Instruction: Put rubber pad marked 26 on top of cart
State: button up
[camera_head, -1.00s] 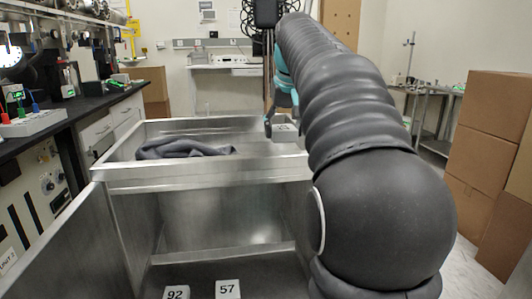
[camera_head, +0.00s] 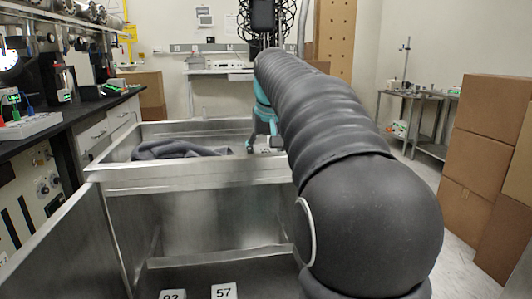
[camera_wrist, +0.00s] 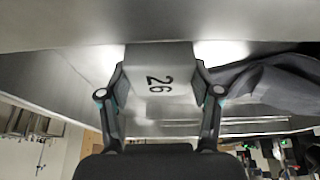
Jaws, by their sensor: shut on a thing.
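The rubber pad marked 26 (camera_wrist: 158,78) is a pale grey block with a black number in the wrist view. My gripper (camera_wrist: 160,90) has a finger on each side of it and is shut on it. In the head view my gripper (camera_head: 262,146) is low over the top tray of the metal cart (camera_head: 190,178), right of the dark cloth. The pad is mostly hidden there by my arm. I cannot tell whether the pad touches the tray surface.
A dark crumpled cloth (camera_head: 178,149) lies in the tray's left part. Pads marked 57 (camera_head: 224,291) and 92 (camera_head: 172,295) lie on the lower level. A lab bench (camera_head: 100,105) stands at the left, cardboard boxes (camera_head: 485,135) at the right.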

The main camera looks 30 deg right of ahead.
jog(key=shift+f, duration=0.15)
jog(key=o, duration=1.2)
jog(key=shift+s+r, duration=0.1)
jog(key=shift+r, duration=0.55)
jog(key=p+v, duration=0.2)
jog(key=v, duration=0.9)
jog(key=shift+a, duration=0.1)
